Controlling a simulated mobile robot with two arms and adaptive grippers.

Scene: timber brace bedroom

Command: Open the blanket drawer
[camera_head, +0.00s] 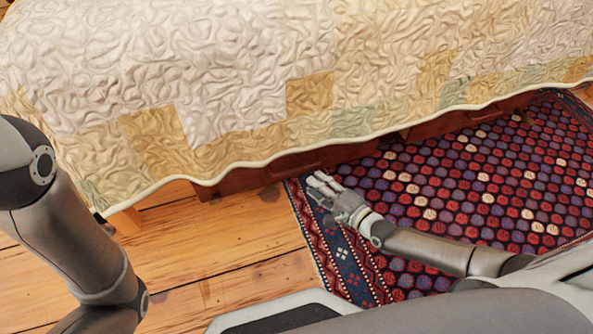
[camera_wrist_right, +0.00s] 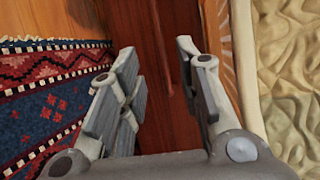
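A low reddish-brown wooden drawer front (camera_head: 243,178) shows under the quilt's hem at the bed's base. My right gripper (camera_head: 320,188) is low over the rug's left edge, close in front of the drawer front. Its fingers are spread with nothing between them in the wrist view (camera_wrist_right: 157,65). Contact with the wood cannot be told. My left arm is at the left; its gripper is out of view.
A quilted patchwork blanket (camera_head: 230,70) hangs over the bed and hides the drawer's upper part. A patterned rug (camera_head: 450,185) lies on the right, running up to the bed. Bare plank floor (camera_head: 225,240) is clear to the left of the rug. A bed leg (camera_head: 126,220) stands at left.

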